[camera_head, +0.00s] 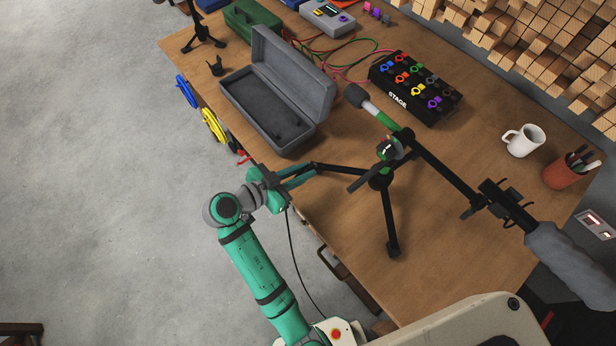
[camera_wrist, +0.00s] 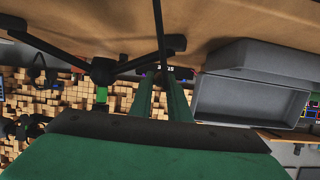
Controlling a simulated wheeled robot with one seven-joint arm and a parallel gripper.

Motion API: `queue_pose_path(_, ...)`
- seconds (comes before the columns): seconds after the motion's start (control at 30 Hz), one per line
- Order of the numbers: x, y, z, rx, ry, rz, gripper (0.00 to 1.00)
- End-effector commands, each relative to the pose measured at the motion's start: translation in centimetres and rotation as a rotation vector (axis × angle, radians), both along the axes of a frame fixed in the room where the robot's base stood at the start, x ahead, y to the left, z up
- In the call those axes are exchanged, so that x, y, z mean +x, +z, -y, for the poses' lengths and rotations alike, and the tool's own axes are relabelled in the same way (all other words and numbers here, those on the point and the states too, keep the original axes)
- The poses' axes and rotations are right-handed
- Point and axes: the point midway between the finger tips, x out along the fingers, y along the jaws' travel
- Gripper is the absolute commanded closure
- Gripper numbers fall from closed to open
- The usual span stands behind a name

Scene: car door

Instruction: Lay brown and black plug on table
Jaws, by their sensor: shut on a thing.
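My gripper (camera_head: 302,176) is over the near left edge of the wooden table (camera_head: 440,240), beside a leg of the black tripod stand (camera_head: 380,180). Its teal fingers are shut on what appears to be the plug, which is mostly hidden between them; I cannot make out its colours. A thin black cable (camera_head: 296,255) hangs below the gripper past the table edge. In the wrist view, which is upside down, the fingers (camera_wrist: 163,85) are close together and a dark strip, likely this cable, runs from them to the top edge.
An open grey case (camera_head: 265,110) stands behind the gripper. The microphone stand's legs spread just right of it. A black pedal board (camera_head: 415,85), white mug (camera_head: 524,140) and pen cup (camera_head: 568,170) are farther back. Blue and yellow coils (camera_head: 213,125) hang at the left edge. The table's front right is clear.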

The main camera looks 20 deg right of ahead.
Motion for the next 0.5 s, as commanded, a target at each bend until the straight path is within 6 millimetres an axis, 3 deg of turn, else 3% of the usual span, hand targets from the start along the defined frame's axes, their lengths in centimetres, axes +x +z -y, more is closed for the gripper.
queue_pose_path(0.33, 0.2, -2.1, 1.6, 0.000, 0.003, -0.001, 1.00)
queue_pose_path(0.5, 0.2, -4.6, 1.7, -0.001, 0.005, -0.003, 1.00)
